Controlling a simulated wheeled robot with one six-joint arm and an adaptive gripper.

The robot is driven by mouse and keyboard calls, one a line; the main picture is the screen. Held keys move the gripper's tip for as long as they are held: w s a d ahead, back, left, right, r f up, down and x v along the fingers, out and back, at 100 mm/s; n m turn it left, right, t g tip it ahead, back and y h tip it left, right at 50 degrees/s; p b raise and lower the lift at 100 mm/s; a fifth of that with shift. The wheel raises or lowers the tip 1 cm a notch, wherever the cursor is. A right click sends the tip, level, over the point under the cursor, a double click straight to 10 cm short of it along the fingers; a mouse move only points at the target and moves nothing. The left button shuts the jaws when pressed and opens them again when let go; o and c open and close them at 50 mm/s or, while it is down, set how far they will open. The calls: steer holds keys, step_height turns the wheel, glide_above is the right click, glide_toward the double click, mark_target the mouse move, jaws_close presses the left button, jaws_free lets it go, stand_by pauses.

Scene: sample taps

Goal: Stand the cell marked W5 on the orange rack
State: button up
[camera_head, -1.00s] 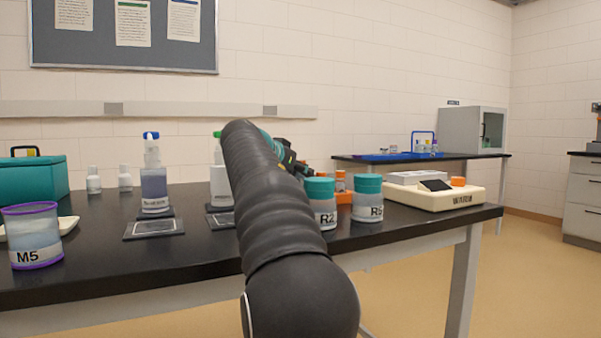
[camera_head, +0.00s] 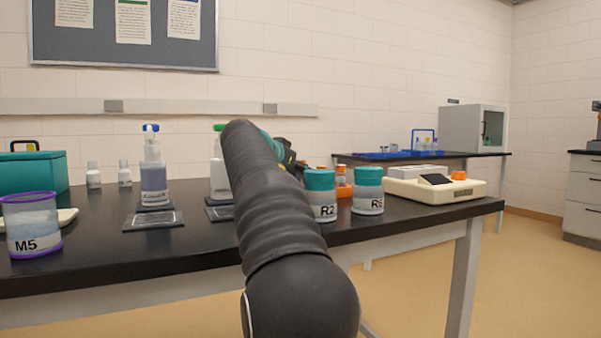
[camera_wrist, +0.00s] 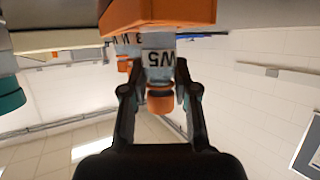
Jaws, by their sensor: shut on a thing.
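The wrist view appears upside down. In it, my gripper (camera_wrist: 158,92) is shut on the cell marked W5 (camera_wrist: 159,60), a pale, clear cell with an orange cap. The cap points to the bottom of the picture, and the cell looks upright in the room. The orange rack (camera_wrist: 150,13) is at the top of that view, by the cell's base; I cannot tell if they touch. In the head view, part of the orange rack (camera_head: 345,190) shows behind the teal-lidded jars. My own arm hides the W5 cell and my fingertips there.
Jars R2 (camera_head: 320,197) and R5 (camera_head: 368,192) stand in front of the rack. A cream instrument (camera_head: 435,190) is to the right, and jar M5 (camera_head: 32,228) at the left. Dropper bottles stand mid-table. Another orange-capped cell (camera_wrist: 124,65) shows beyond W5 in the wrist view.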

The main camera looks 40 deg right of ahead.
stand_by(0.3)
steer(key=shift+f+b, duration=0.75)
steer(key=o, duration=1.7)
steer(key=shift+f, duration=0.1)
steer(key=shift+d+r+v, duration=0.1)
steer(key=shift+r+v, duration=0.05)
steer(key=shift+v, duration=0.95)
steer(key=shift+d+r+v, duration=0.1)
steer(key=shift+r+v, duration=0.1)
steer(key=shift+v, duration=0.9)
steer(key=shift+r+v, duration=0.15)
steer(key=shift+v, duration=0.95)
steer(key=shift+r+p, duration=0.1)
steer(key=shift+p, duration=0.25)
